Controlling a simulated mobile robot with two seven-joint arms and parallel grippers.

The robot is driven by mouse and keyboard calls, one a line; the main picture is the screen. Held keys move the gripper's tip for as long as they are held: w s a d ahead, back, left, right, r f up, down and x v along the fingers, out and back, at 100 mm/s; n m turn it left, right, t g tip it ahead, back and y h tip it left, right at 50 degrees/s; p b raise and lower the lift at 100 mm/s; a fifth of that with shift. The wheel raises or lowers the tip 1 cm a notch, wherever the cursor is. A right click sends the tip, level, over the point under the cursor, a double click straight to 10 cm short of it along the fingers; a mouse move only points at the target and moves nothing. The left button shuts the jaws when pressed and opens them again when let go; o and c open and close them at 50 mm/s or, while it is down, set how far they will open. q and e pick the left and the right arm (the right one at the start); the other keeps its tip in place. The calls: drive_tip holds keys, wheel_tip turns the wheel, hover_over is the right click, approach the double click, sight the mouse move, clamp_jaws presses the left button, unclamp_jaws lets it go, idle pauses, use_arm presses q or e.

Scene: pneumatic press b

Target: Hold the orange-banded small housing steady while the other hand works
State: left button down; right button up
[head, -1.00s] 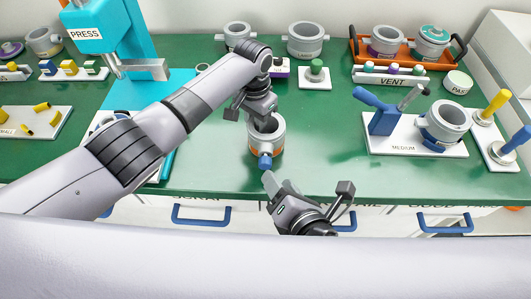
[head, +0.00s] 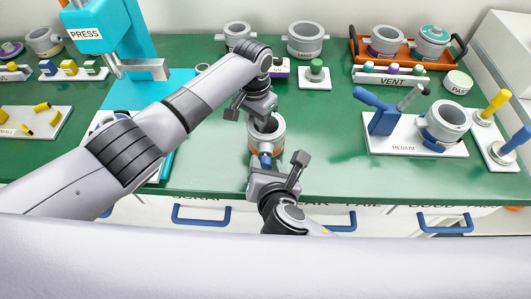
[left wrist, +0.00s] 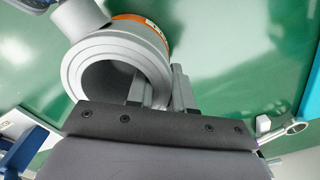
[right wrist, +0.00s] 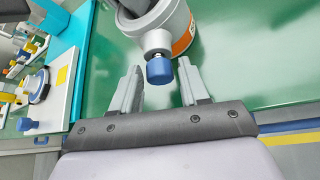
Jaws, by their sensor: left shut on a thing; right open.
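The orange-banded small housing (head: 278,140) is a grey ring-shaped body near the front edge of the green bench. A blue-capped part (head: 265,161) sticks out of its side toward me. My left gripper (left wrist: 153,92) is shut on the housing's wall, one finger inside the bore and one outside. The orange band (left wrist: 143,27) shows in the left wrist view. My right gripper (right wrist: 160,88) is open just in front of the housing. The blue cap (right wrist: 160,70) lies between and slightly beyond its fingertips, with no contact visible.
A teal press (head: 118,35) stands back left. A white medium fixture (head: 405,140) with a blue clamp and grey housing is to the right. An orange tray (head: 385,57) with housings is at the back right. Bench surface right of the small housing is clear.

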drive_tip(key=n+h, duration=0.2)
drive_tip(key=h, duration=0.1)
drive_tip(key=shift+a+n, duration=0.3)
drive_tip(key=shift+n, duration=0.1)
drive_tip(key=n+h, duration=0.2)
drive_tip(key=h, duration=0.1)
drive_tip(key=shift+a+n, duration=0.1)
drive_tip(key=shift+n, duration=0.2)
drive_tip(key=c, duration=0.8)
drive_tip(key=shift+o, duration=0.2)
drive_tip(key=m+y, duration=0.1)
drive_tip(key=y, duration=0.1)
drive_tip(key=m+y, duration=0.1)
drive_tip(key=m, duration=0.1)
drive_tip(key=shift+d+y, duration=0.35)
drive_tip(key=shift+y, duration=0.05)
drive_tip(key=m+y, duration=0.2)
drive_tip(key=shift+d+f+m+y, duration=0.1)
drive_tip(key=shift+d+m+y, duration=0.05)
drive_tip(key=shift+m+y, duration=1.15)
drive_tip(key=shift+m, duration=0.1)
